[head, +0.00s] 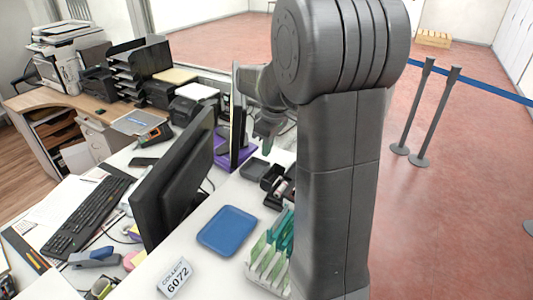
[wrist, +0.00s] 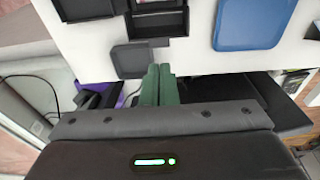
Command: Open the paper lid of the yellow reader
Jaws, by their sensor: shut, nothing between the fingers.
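No clearly yellow reader shows in either view. A small dark device with orange edges (head: 157,134) lies on the desk at the left in the head view; it may be the reader, but its lid cannot be made out. My gripper (head: 266,143) is over the white counter, well to the right of that device, beyond a monitor. In the wrist view my gripper's green fingers (wrist: 160,70) are together with nothing between them. Their tips are near a small grey tray (wrist: 130,60).
A blue tray (head: 227,231), a black organiser (head: 268,182) and a green-and-white rack (head: 268,262) stand on the counter. A large monitor (head: 175,185) and a second, thinner screen (head: 237,120) rise between counter and desk. A number sign (head: 174,279) stands in front.

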